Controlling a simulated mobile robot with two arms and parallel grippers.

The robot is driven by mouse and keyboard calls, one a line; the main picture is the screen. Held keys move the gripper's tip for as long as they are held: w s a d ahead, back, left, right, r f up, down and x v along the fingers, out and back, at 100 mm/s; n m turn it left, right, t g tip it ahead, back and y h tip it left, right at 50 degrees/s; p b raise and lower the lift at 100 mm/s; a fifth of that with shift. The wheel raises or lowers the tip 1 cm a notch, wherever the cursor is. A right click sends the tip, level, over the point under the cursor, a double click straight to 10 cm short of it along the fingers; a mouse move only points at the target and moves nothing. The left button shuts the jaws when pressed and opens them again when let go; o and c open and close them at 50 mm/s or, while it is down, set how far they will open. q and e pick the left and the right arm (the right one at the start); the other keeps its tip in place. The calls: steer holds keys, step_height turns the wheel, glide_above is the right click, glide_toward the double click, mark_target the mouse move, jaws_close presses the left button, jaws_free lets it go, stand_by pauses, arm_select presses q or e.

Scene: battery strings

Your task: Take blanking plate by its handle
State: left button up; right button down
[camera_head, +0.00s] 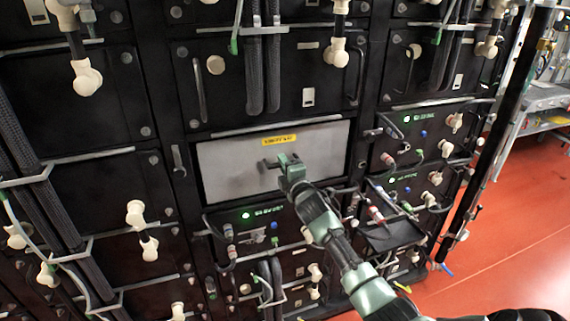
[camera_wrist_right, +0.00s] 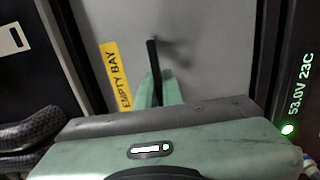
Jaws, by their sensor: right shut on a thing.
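The blanking plate (camera_head: 232,165) is a flat grey panel in the middle of the rack. It carries a yellow label (camera_head: 279,140), which reads "EMPTY BAY" in the right wrist view (camera_wrist_right: 115,75). Its handle (camera_wrist_right: 152,60) is a thin dark bar standing out from the plate face. My right gripper (camera_head: 284,163) reaches in from the lower right and is shut on the handle; its green fingers (camera_wrist_right: 157,90) show at the handle in the wrist view. The plate appears seated in its opening. My left gripper is not in view.
Black battery modules (camera_head: 270,75) with cream connectors and thick cables surround the plate. A lit module (camera_head: 252,228) sits just below. A small dark shelf (camera_head: 393,236) juts out right of my arm. Open red floor (camera_head: 520,220) lies to the right.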

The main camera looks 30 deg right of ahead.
steer(key=p+v, duration=0.5)
steer(key=v, duration=0.8)
steer(key=shift+r+p, duration=0.3)
steer(key=shift+p, duration=0.1)
stand_by(1.2)
steer(key=shift+a, duration=0.1)
stand_by(0.4)
